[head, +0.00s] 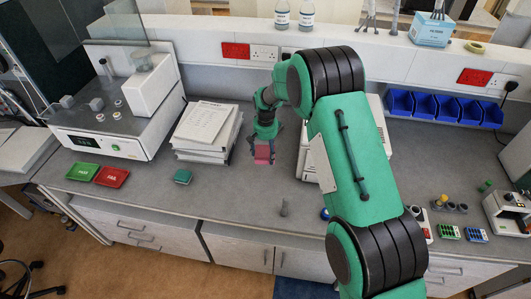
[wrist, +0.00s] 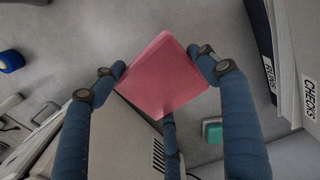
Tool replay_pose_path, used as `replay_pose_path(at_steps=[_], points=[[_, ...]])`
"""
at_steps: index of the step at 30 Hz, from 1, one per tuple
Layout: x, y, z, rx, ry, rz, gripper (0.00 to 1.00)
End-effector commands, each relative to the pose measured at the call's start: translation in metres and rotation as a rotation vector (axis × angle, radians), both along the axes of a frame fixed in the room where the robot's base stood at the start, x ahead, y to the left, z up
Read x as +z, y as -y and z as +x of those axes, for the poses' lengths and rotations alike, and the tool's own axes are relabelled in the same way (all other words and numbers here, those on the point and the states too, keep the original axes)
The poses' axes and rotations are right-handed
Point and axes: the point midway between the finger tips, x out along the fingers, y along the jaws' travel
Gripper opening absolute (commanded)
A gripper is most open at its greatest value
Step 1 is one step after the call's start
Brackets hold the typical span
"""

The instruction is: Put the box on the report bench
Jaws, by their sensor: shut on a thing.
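A pink box (wrist: 163,75) is between the blue fingers of my gripper (wrist: 162,68), which is shut on it. In the head view the box (head: 264,154) hangs below my gripper (head: 263,147), over the grey bench top (head: 235,190). The bench top also shows below the box in the wrist view, and the box appears apart from it. I cannot tell from any label which surface is the report bench.
A stack of papers (head: 205,130) stands just left of my gripper, and a white device (head: 310,160) just right, partly hidden by my arm. A balance (head: 110,120), a green tray (head: 83,171) and a red tray (head: 111,176) are at left. Blue bins (head: 437,106) line the back right.

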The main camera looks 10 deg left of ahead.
Motion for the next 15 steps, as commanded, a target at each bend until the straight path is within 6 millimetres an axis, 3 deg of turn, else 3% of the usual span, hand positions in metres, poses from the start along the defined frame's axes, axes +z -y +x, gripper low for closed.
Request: replay_pose_path(at_steps=[15], points=[[0.0055,-0.0003,0.0005,0.0,0.001,0.0,0.32]])
